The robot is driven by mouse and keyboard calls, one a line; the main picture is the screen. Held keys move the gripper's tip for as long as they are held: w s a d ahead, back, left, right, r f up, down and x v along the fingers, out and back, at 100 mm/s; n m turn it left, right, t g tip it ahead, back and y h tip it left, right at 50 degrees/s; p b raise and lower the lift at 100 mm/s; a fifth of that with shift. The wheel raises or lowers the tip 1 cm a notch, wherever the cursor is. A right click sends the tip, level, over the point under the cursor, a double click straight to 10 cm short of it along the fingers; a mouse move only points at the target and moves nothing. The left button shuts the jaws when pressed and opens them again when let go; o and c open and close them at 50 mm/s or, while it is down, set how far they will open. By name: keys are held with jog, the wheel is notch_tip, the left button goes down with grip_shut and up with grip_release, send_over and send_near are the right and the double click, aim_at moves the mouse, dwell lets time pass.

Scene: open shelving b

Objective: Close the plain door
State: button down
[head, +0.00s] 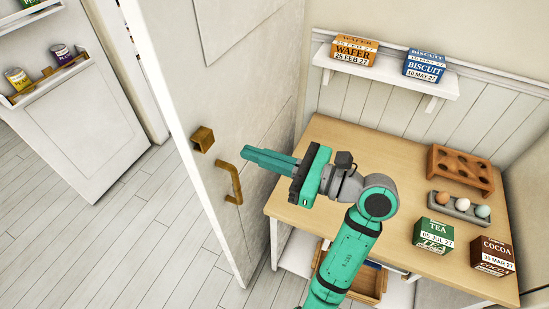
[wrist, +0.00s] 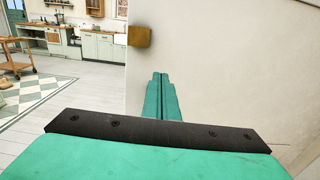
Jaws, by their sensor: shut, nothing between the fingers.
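The plain door (head: 236,112) is off-white and stands swung out, its free edge toward the left. It has a brass bar handle (head: 231,183) and a square brass block (head: 203,139) above it. My gripper (head: 247,156) is shut and empty, its teal fingers pointing left at the door's face, a little above and right of the handle. In the wrist view my gripper (wrist: 158,76) points along the door face (wrist: 225,75), with the brass block (wrist: 140,36) ahead at the door's edge. I cannot tell whether the fingertips touch the door.
A wooden table (head: 365,165) stands right of the door, with an egg tray (head: 459,206), a tea box (head: 433,236) and a cocoa box (head: 493,254). A wall shelf (head: 388,76) holds wafer and biscuit boxes. A door with can racks (head: 75,125) stands left. The floor (head: 150,235) between is clear.

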jog(key=x, duration=0.6)
jog(key=shift+a, duration=0.3)
